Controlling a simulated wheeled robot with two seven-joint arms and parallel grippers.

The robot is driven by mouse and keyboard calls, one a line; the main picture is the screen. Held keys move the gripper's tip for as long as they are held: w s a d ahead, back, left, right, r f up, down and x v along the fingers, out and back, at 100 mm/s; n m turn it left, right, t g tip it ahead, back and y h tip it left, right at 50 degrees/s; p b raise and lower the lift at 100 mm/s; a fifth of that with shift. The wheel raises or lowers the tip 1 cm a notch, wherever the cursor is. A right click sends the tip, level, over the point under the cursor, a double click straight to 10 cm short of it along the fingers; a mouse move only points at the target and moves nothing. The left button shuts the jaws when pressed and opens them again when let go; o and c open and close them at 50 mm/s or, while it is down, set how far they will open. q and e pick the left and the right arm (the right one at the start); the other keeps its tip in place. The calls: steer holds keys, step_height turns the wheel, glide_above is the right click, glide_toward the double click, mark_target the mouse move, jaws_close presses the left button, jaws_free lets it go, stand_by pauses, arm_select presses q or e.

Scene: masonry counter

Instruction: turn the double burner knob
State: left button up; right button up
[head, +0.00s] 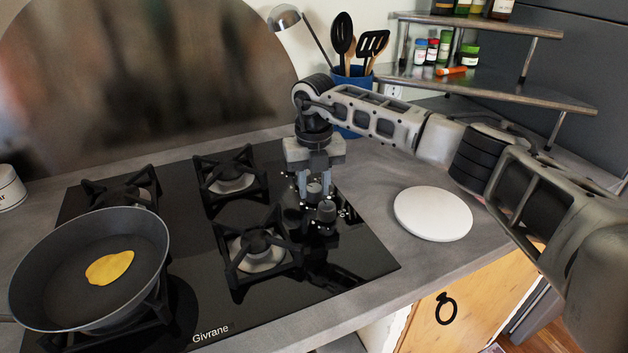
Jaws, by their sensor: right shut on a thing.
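The black glass cooktop (200,290) has its control knobs on the right side. My right gripper (315,186) points down there, its two fingers shut on a burner knob (314,193), the one farther back. Another dark knob (326,213) stands free just in front of it. The markings around the knobs are too small to read, so I cannot tell which knob is for the double burner. Other knobs may be hidden behind the fingers. My left gripper is out of view.
A pan (90,270) with a yellow egg (110,268) sits on the front left burner. A white round plate (432,213) lies on the counter to the right. A blue utensil holder (352,78) and a tiered shelf (490,85) with jars stand behind my right arm.

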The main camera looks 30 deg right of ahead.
mark_target(314, 187)
steer(key=m+p, duration=0.2)
steer(key=m, duration=0.5)
stand_by(0.6)
steer(key=o, duration=1)
steer(key=shift+r, duration=0.1)
step_height(314, 187, up, 16)
steer(key=shift+f+b, duration=0.1)
steer(key=shift+b, duration=1.05)
